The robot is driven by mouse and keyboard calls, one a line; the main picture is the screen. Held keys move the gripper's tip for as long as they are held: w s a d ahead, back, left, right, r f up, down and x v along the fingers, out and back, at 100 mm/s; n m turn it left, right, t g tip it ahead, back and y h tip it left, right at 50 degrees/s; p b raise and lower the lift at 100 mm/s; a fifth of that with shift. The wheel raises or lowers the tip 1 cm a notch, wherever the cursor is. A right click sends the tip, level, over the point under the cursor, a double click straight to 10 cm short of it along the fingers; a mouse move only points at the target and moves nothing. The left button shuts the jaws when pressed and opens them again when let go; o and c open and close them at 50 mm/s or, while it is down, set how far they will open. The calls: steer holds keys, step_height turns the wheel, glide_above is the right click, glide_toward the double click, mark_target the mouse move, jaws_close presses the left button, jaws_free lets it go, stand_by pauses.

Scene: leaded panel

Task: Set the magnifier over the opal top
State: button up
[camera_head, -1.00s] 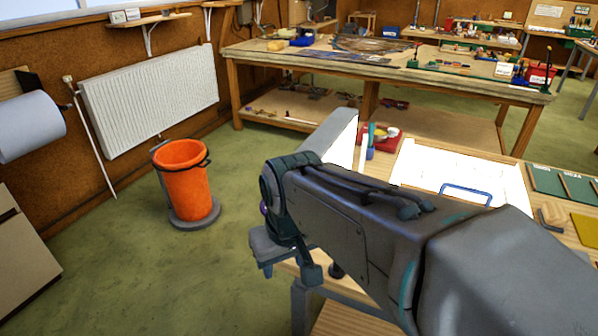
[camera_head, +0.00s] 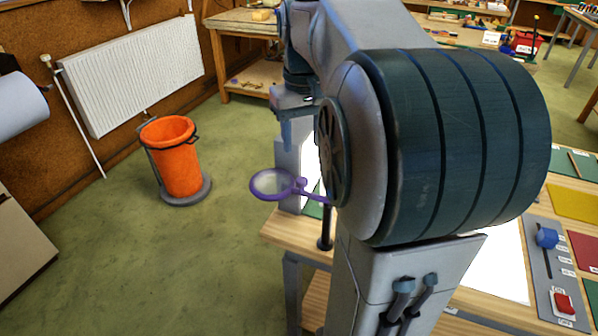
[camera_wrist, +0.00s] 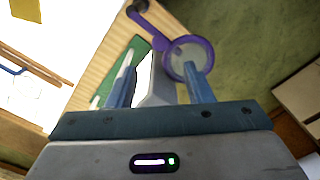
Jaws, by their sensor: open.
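The magnifier (camera_head: 270,184) has a purple ring around a clear lens and a purple arm running to a dark post at the bench's left end. In the head view the ring hangs out past the bench edge, over the floor. In the wrist view the magnifier (camera_wrist: 190,42) lies beyond my gripper (camera_wrist: 158,70), partly hidden by the right finger. My gripper is open, with nothing held between its fingers. A bright white surface, perhaps the opal top (camera_wrist: 85,35), fills the upper left of the wrist view. In the head view my arm hides most of it.
A pale upright block (camera_wrist: 155,85) stands beyond the fingers on the wooden bench (camera_head: 285,232). A blue handle (camera_wrist: 15,70) lies by the white surface. A grey board (camera_head: 548,285) with blue and red parts is at right. An orange bin (camera_head: 175,160) stands on the open floor.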

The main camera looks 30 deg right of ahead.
mark_target(301, 180)
step_height(301, 180, down, 10)
steer(key=shift+r, duration=0.1)
steer(key=shift+c, duration=0.3)
jaws_close()
steer(key=shift+a, duration=0.2)
steer(key=shift+d, duration=0.15)
